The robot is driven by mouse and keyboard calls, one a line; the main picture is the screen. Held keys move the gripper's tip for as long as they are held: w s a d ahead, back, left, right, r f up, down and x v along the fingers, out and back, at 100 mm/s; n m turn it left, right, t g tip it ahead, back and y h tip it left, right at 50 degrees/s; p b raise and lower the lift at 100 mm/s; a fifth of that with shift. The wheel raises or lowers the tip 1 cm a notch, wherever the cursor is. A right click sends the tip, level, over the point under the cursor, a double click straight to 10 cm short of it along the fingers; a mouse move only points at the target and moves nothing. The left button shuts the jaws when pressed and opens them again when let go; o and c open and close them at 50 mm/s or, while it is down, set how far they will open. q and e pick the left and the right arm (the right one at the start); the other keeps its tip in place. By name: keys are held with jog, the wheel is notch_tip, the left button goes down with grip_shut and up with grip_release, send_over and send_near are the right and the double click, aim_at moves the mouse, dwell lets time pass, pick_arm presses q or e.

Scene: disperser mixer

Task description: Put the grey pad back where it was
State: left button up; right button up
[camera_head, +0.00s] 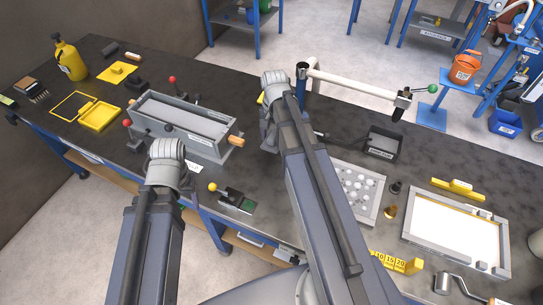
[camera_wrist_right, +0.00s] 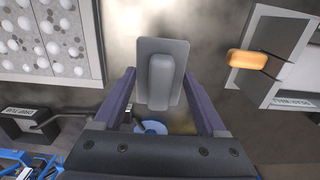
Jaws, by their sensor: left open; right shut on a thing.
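In the right wrist view, the grey pad (camera_wrist_right: 174,96), a flat plate with a raised block on it, sits between the fingers of my right gripper (camera_wrist_right: 161,78). My right gripper is shut on it above the dark bench. In the head view, my right gripper (camera_head: 268,130) is right of the grey trough, and my arm hides the pad. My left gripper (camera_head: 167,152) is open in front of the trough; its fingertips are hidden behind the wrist.
The grey trough (camera_head: 180,118) has red-knobbed levers and an orange handle (camera_head: 237,141). A blue post (camera_head: 302,78) with a white arm stands behind my right arm. A dark tray (camera_head: 383,143), a ball-filled tray (camera_head: 372,202) and a white-topped frame (camera_head: 440,228) lie to the right.

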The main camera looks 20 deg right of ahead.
jog(key=b, duration=0.6)
send_over(273, 160)
notch_tip(273, 160, down, 6)
jog(key=shift+d+f, duration=0.1)
notch_tip(273, 160, down, 4)
jog(key=b, duration=0.3)
jog(key=shift+r, duration=0.25)
jog(key=shift+f+b, duration=0.2)
jog(key=shift+b, duration=0.1)
jog(key=o, duration=1.1)
jog(key=shift+r, duration=0.15)
